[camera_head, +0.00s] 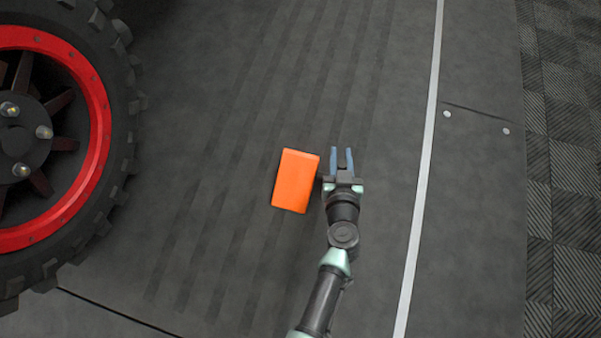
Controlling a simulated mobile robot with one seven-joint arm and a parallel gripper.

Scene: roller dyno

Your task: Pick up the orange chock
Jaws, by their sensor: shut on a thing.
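The orange chock (295,181) lies on the dark floor, left of my gripper. It looks like a plain block, slightly turned, with its long side running up the picture. My gripper (341,155) is just to the right of the chock's upper end and points up the picture. Its two bluish fingers stand a little apart. I see no orange between them, and dark floor shows in the gap. At this size I cannot tell whether they hold anything. The left finger is close to the chock's right edge, with a narrow strip of floor showing between them.
A large wheel with a black knobbly tyre (119,120) and a red rim (98,115) stands at the left. A white line (425,150) runs along the floor to the right of my arm. Ribbed tiles (570,150) cover the far right. Floor above my gripper is clear.

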